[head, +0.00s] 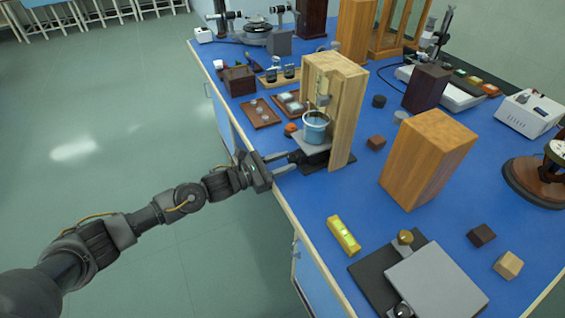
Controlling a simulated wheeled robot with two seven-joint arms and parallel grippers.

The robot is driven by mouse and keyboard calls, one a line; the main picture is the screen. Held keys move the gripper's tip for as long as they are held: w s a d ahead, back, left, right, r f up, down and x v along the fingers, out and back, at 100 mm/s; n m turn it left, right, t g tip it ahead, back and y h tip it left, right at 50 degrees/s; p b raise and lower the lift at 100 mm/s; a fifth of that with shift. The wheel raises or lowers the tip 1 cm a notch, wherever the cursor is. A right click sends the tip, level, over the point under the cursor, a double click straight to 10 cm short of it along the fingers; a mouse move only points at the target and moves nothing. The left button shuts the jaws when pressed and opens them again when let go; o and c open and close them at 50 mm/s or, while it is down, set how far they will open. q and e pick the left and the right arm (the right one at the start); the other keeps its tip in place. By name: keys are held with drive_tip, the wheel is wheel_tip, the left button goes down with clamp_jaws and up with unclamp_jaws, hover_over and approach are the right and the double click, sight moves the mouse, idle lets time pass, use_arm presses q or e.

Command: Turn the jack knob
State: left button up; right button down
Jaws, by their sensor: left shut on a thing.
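A small lab jack with a grey top plate (311,149) and a dark base (338,164) stands partly inside a wooden frame (346,110) near the bench's left edge. A beaker of blue liquid (315,128) sits upright on its plate. The jack's dark knob (297,157) points left toward the edge. My left gripper (291,161) reaches in from the left over the bench edge, its fingers shut around the knob. The fingers partly hide the knob. My right gripper is not in view.
A tall wooden block (428,160) stands to the right. A tray (260,114) and an orange item (291,130) sit behind the gripper. Blue bench surface is clear in front of the small jack.

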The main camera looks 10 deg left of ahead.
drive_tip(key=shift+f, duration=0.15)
use_arm(q)
drive_tip(key=shift+f+n+b, duration=0.1)
drive_tip(key=shift+n+b, duration=0.45)
drive_tip(key=shift+n, duration=0.65)
drive_tip(key=shift+n+b, duration=0.4)
drive_tip(key=shift+n, duration=1.8)
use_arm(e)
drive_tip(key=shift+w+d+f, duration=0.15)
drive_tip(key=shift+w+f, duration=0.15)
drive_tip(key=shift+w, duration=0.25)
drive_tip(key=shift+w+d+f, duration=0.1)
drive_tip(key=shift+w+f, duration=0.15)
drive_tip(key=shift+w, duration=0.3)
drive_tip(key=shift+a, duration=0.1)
use_arm(q)
drive_tip(key=o, duration=1)
drive_tip(key=shift+s, duration=0.1)
